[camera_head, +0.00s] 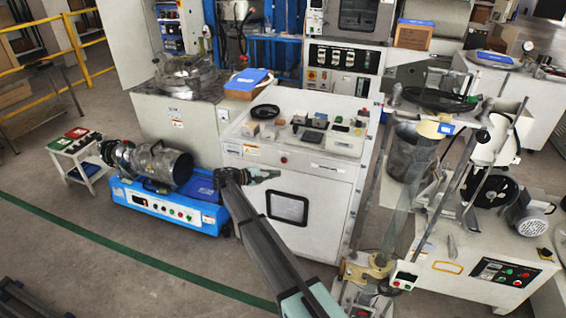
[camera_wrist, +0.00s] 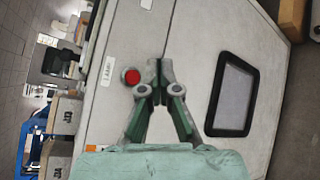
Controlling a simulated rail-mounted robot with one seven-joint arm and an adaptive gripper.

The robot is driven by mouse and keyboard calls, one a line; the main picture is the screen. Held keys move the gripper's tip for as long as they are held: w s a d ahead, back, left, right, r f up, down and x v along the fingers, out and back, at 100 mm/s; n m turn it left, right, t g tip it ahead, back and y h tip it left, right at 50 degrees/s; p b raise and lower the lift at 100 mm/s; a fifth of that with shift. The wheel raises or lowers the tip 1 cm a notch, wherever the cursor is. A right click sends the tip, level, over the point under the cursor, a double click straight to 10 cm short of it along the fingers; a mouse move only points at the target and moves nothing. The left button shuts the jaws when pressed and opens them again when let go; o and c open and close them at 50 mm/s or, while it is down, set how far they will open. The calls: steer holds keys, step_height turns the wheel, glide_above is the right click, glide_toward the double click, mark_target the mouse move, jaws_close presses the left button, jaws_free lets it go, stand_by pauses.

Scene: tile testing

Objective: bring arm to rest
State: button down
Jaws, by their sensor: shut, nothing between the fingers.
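My gripper (camera_head: 262,176) is at the end of my dark grey and teal arm, in front of the white cabinet (camera_head: 308,238) in the head view. In the wrist view my gripper (camera_wrist: 157,72) shows its green and grey fingers with the tips together. Nothing is held between them. The cabinet's white front (camera_wrist: 195,45) lies behind the fingers, with a red button (camera_wrist: 131,76) just left of them and a dark-framed window (camera_wrist: 232,95) to their right. I cannot tell the exact gap between the fingertips and the cabinet front.
A blue machine with a metal cylinder (camera_head: 165,166) stands left of my arm. Small blocks and a black ring (camera_head: 265,111) lie on the cabinet top. Open floor (camera_head: 120,240) lies at the lower left.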

steer(key=s+d+f+m+g+y+p, duration=0.1)
steer(key=s+d+f+m+g+y, duration=0.15)
steer(key=s+d+f, duration=0.45)
steer(key=s+d+f+m+g+y+p, duration=0.1)
steer(key=s+d+f+g+y, duration=0.15)
steer(key=s+f, duration=0.8)
steer(key=s+d+f+m+g+y+p, duration=0.1)
steer(key=s+d+f+m+g+y, duration=0.15)
steer(key=s+d+f, duration=0.65)
steer(key=s+d+m+g+y+p, duration=0.1)
steer(key=s+d+m+g, duration=0.1)
steer(key=s, duration=1.1)
steer(key=s+d+m+g+y+p, duration=0.2)
steer(key=s+d, duration=0.2)
steer(key=s, duration=1)
steer(key=s+d+m+g+y+p, duration=0.1)
steer(key=s+d+m+g+y, duration=0.1)
steer(key=s, duration=1.2)
steer(key=shift+d+r+g, duration=0.2)
steer(key=shift+d+g, duration=0.3)
steer(key=shift+g, duration=0.05)
steer(key=shift+s+y, duration=0.1)
steer(key=shift+y, duration=0.15)
